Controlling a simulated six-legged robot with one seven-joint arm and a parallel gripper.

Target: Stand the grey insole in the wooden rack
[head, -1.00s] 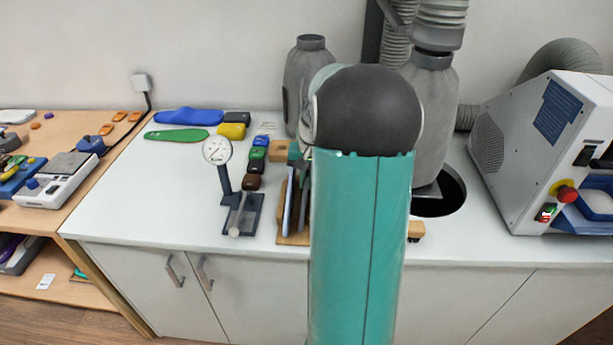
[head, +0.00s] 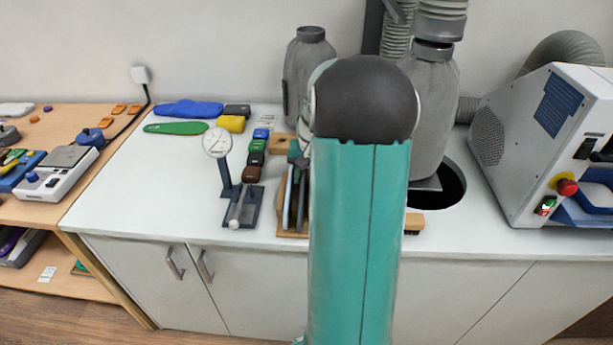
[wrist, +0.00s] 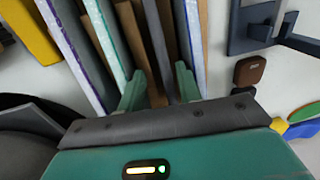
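The wooden rack (head: 292,233) stands on the white bench, partly hidden behind my teal arm. Thin insole sheets stand upright in it, including a pale blue-edged one (head: 288,200). In the wrist view, pale sheets with purple and teal edges (wrist: 75,45) stand left of my gripper, and brown wooden dividers (wrist: 133,40) show ahead of it.
A round hole (head: 452,188) opens at right. The bench's front left is clear.

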